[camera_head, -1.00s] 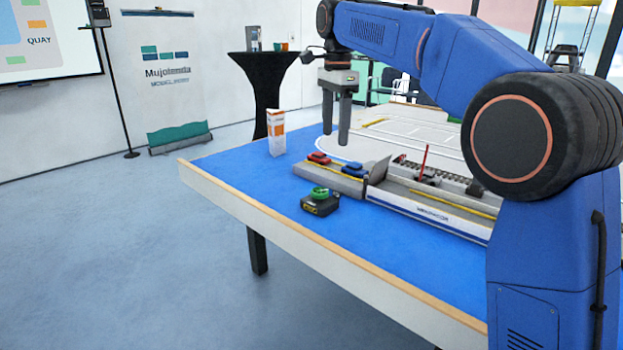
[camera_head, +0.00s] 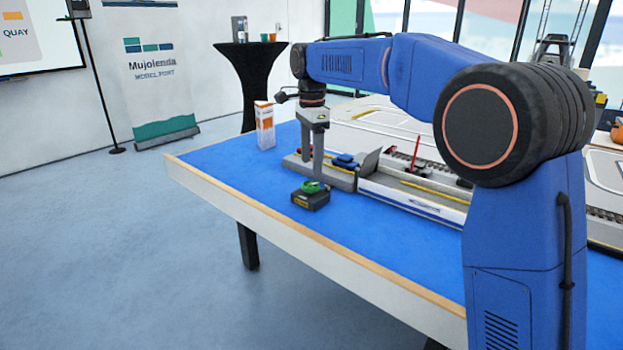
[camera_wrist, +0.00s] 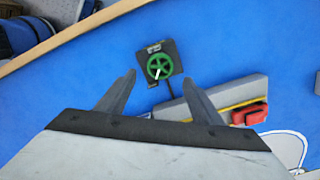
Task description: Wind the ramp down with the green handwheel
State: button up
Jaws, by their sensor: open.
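The green handwheel (camera_head: 311,187) sits on top of a small dark box (camera_head: 311,201) on the blue table. In the wrist view the handwheel (camera_wrist: 159,66) shows from above as a spoked ring with a pale mark, beyond my fingertips. My gripper (camera_head: 312,172) points down, open and empty, above and just behind the handwheel in the head view. In the wrist view the two fingers of my gripper (camera_wrist: 165,88) are spread wide apart. The ramp (camera_head: 369,163) appears as a grey plate standing tilted up at the end of the long white quay model.
A blue toy car (camera_head: 345,161) and a red one (camera_wrist: 248,115) stand on the grey block beside the ramp. An orange-and-white carton (camera_head: 264,125) stands at the table's far left. The blue tabletop (camera_head: 225,160) left of the handwheel is clear.

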aim_at(312, 184)
jog(key=shift+f, duration=3.15)
jog(key=shift+c, duration=0.7)
jog(key=c, duration=0.9)
